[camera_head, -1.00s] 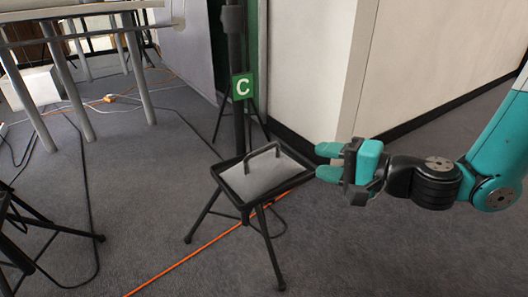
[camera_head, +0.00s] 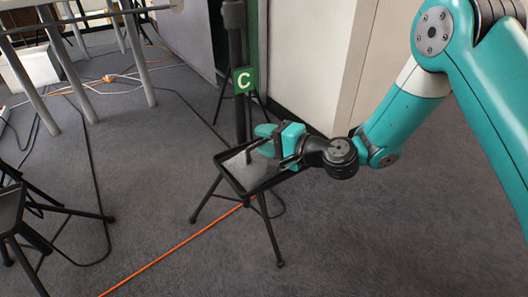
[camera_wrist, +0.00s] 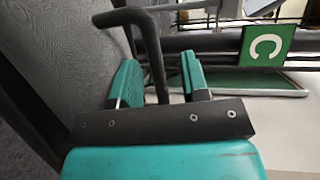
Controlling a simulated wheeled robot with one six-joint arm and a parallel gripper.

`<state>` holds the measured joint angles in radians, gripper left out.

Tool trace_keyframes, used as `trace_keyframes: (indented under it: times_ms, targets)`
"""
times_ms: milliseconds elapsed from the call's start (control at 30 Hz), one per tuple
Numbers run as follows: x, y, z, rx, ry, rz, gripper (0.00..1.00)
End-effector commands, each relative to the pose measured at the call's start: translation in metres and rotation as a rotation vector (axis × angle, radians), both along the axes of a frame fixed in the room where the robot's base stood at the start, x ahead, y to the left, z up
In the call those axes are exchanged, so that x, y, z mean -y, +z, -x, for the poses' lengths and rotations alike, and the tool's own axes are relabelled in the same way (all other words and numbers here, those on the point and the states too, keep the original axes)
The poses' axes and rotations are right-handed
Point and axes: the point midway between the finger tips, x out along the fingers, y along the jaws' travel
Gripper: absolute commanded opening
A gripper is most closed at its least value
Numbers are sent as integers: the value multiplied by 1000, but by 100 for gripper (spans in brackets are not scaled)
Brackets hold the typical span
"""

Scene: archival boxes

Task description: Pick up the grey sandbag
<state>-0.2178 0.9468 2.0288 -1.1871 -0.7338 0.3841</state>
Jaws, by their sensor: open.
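The grey sandbag (camera_head: 243,174) lies on a small black tray stand (camera_head: 229,179). My gripper (camera_head: 262,140) is over the bag with its teal fingers apart, hiding part of the bag. In the wrist view the sandbag's grey surface (camera_wrist: 62,45) fills the upper left, and its black bent handle (camera_wrist: 152,42) passes between my two open fingers (camera_wrist: 158,78). A gap shows between the handle and the right finger; whether the left finger touches it I cannot tell.
A dark post with a green C sign (camera_head: 243,80) stands just behind the tray. A pale wall block (camera_head: 305,60) is behind right. An orange cable (camera_head: 180,245) crosses the floor. Another black stand (camera_head: 12,210) is at left, and a table (camera_head: 90,15) behind it.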

Motion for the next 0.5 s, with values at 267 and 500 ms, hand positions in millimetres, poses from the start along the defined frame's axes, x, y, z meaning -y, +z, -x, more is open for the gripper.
trace_keyframes:
  times_ms: [267,500]
  targets:
    - [0,-1,0,1,0,1,21]
    - [0,0,0,1,0,1,0]
